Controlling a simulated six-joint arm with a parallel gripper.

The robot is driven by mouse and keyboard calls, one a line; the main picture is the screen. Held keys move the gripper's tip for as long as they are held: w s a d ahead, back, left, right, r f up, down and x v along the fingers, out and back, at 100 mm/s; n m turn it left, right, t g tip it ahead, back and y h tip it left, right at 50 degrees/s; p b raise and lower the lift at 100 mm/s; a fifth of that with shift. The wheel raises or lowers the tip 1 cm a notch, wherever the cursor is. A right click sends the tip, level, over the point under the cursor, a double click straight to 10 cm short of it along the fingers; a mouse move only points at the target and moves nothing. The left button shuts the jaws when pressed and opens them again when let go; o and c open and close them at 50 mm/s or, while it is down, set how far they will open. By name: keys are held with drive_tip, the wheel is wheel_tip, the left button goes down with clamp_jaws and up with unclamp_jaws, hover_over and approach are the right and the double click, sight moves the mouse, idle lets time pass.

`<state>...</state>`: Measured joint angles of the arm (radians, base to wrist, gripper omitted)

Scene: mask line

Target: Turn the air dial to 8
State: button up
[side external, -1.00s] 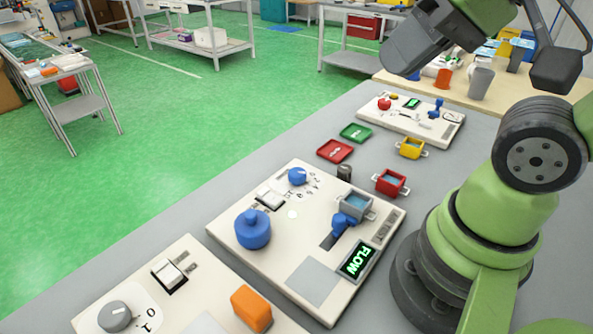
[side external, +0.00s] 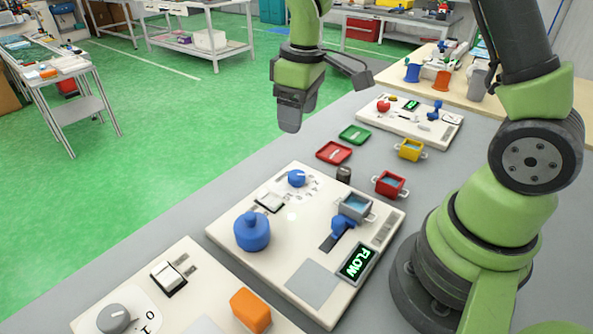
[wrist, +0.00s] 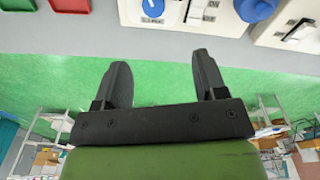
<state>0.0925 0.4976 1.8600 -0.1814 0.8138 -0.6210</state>
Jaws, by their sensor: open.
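The air dial appears to be the small blue knob (side external: 297,178) with a white pointer line, at the far left part of the middle panel (side external: 312,282). Marks are printed around it, too small to read in the side view. In the wrist view a blue dial (wrist: 153,8) shows at the top edge, partly cut off. My gripper (side external: 291,118) hangs above and beyond the dial, pointing down, apart from everything. In the wrist view its two fingers (wrist: 160,75) are spread with nothing between them.
The middle panel also holds a large blue knob (side external: 252,230), a white rocker switch (side external: 269,201), a blue lever (side external: 343,224) and a green FLOW display (side external: 357,261). Red (side external: 334,152) and green (side external: 355,134) trays and small red (side external: 390,184) and yellow (side external: 410,149) bins stand beyond it.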

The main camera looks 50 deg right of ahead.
drive_tip(key=n+g, duration=0.1)
approach(297, 174)
wheel_tip(297, 174, down, 9)
drive_tip(key=shift+a+f, duration=0.1)
drive_tip(key=shift+f, duration=0.1)
drive_tip(key=c, duration=0.9)
